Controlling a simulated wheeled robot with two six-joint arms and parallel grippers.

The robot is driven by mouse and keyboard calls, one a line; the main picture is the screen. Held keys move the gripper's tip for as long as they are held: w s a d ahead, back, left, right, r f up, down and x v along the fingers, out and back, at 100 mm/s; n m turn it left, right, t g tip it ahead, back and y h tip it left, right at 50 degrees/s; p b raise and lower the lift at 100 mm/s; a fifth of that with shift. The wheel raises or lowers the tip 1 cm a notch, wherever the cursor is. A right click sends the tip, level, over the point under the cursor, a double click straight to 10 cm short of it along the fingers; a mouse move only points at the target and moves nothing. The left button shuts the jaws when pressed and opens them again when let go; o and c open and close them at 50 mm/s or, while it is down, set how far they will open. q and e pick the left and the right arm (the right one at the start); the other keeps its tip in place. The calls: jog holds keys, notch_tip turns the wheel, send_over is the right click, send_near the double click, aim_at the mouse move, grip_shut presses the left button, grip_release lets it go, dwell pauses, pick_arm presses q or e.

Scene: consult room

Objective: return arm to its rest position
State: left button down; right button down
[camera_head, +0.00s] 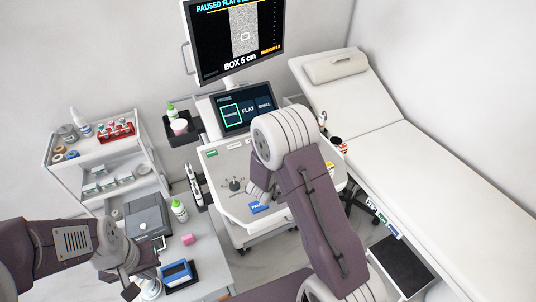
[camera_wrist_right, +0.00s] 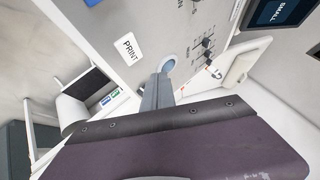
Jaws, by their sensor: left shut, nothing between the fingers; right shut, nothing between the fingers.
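My left arm comes in at the lower left of the head view, and its gripper (camera_head: 140,287) is low beside the small side table, shut and empty. My right arm reaches up through the middle of the head view, bent at a large white joint. Its gripper (camera_head: 257,193) is partly hidden by the arm, over the front of the ultrasound machine's control panel (camera_head: 222,163). In the right wrist view the right gripper (camera_wrist_right: 163,82) is shut with nothing in it, its tips near a round pale-blue control (camera_wrist_right: 168,66). I cannot tell if they touch.
The monitor (camera_head: 236,40) and touch screen (camera_head: 245,110) stand behind the panel. A white exam couch (camera_head: 440,180) lies to the right. A shelf cart (camera_head: 95,150) stands left.

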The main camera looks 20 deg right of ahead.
jog(key=shift+w+d+r, duration=0.15)
jog(key=shift+r, duration=0.1)
notch_tip(320, 180, up, 8)
jog(key=w+t, duration=0.2)
jog(key=w, duration=0.1)
jog(key=s+a+r+n+y, duration=0.3)
jog(key=a+r+n+y, duration=0.15)
jog(key=a+n, duration=0.25)
jog(key=s+a+f+n+g+y, duration=0.1)
jog(key=s+f+n+g, duration=0.2)
jog(key=s+n, duration=0.3)
jog(key=s+a+f+n+g+y, duration=0.1)
jog(key=s+n, duration=0.4)
jog(key=s, duration=0.7)
notch_tip(320, 180, down, 2)
jog(key=a+g, duration=0.1)
jog(key=g, duration=0.1)
jog(key=shift+a+f+n+g+y, duration=0.2)
jog(key=shift+n+g+y, duration=0.15)
jog(key=shift+n+g, duration=0.05)
dwell(1.6)
